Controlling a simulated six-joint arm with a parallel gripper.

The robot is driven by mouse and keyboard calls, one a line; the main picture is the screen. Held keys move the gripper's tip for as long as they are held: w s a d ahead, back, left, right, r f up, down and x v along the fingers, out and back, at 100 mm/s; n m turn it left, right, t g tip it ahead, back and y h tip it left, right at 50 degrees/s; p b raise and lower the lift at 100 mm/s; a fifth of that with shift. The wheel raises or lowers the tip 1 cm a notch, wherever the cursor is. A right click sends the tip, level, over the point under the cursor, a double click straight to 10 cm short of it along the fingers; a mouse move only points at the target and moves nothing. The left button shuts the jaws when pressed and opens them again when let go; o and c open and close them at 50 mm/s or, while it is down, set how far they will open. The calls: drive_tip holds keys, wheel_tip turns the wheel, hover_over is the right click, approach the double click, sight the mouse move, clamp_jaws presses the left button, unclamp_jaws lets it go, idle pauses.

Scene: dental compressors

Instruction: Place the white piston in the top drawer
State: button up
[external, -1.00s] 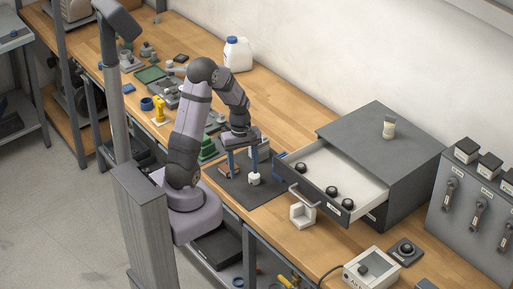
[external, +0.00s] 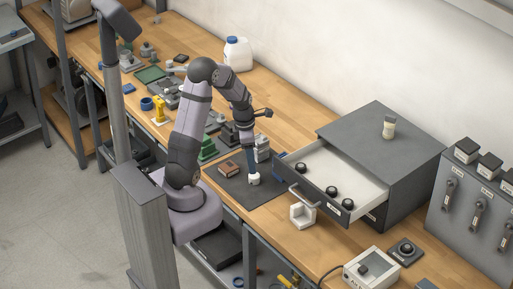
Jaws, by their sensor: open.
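The small white piston (external: 254,180) stands on the dark mat (external: 238,187) in front of the cabinet. My gripper (external: 251,167) points down just above the piston, its blue fingers lined up one behind the other in this view. The jaws are open, and I cannot tell whether a finger touches the piston. The top drawer (external: 318,172) of the grey cabinet is pulled out, to the right of my gripper. Three black round parts (external: 331,191) lie in it, with bare white floor between them.
A brown block (external: 230,170) lies on the mat left of the piston. A pale grey part (external: 262,146) stands behind my gripper. A white angled block (external: 302,214) sits below the drawer handle (external: 303,197). A small bottle (external: 388,126) stands on the cabinet top.

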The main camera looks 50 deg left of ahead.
drive_tip(key=shift+w+d+f+p, duration=0.15)
drive_tip(key=shift+f+p, duration=0.3)
drive_tip(key=shift+f, duration=1.35)
drive_tip(key=shift+w+d+f+p, duration=0.1)
drive_tip(key=shift+w+f+p, duration=0.25)
drive_tip(key=shift+f, duration=1.4)
drive_tip(key=shift+s, duration=0.1)
drive_tip(key=c, duration=1.3)
drive_tip(key=shift+o, duration=0.2)
drive_tip(key=shift+r, duration=0.2)
wheel_tip(320, 180, up, 10)
drive_tip(key=b, duration=0.1)
